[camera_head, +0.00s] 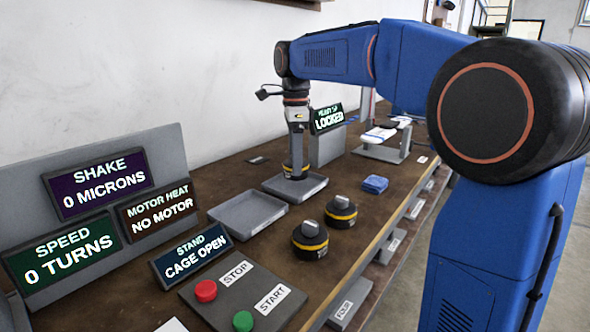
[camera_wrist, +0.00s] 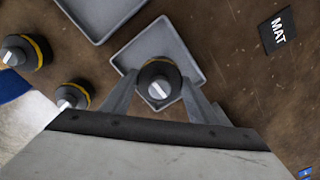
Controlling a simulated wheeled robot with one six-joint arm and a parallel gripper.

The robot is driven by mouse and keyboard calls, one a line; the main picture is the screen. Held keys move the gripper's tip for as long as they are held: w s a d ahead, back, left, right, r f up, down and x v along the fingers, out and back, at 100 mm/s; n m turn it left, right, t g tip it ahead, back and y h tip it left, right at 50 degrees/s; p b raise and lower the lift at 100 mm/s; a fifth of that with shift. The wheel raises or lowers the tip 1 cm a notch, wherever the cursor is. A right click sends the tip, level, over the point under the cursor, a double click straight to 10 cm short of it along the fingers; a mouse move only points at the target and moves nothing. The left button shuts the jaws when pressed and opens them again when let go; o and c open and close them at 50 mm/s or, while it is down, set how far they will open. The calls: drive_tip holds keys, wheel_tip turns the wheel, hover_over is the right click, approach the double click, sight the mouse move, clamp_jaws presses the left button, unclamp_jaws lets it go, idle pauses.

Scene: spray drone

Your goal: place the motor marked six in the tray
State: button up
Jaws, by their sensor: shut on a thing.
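My gripper (camera_head: 296,160) points straight down over the farther of two grey trays. It is shut on a black motor with a yellow band (camera_head: 290,168). In the wrist view the held motor (camera_wrist: 158,82) sits between the two fingers, inside the outline of the grey tray (camera_wrist: 192,54). That tray also shows in the head view (camera_head: 312,188). I cannot tell whether the motor touches the tray floor. No number on the motor is readable. Two like motors stand upright on the bench, one nearer (camera_head: 310,240) and one behind it (camera_head: 341,212).
A second grey tray (camera_head: 225,212) is empty beside the first. A blue cloth (camera_head: 375,184) lies to the right. A panel with red STOP (camera_head: 206,291) and green START (camera_head: 243,320) buttons is in front.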

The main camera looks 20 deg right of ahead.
drive_tip(key=shift+f, duration=1.55)
drive_tip(key=shift+f, duration=0.1)
drive_tip(key=o, duration=1.5)
wheel_tip(320, 180, up, 12)
drive_tip(key=shift+r, duration=0.1)
drive_tip(key=shift+s, duration=0.1)
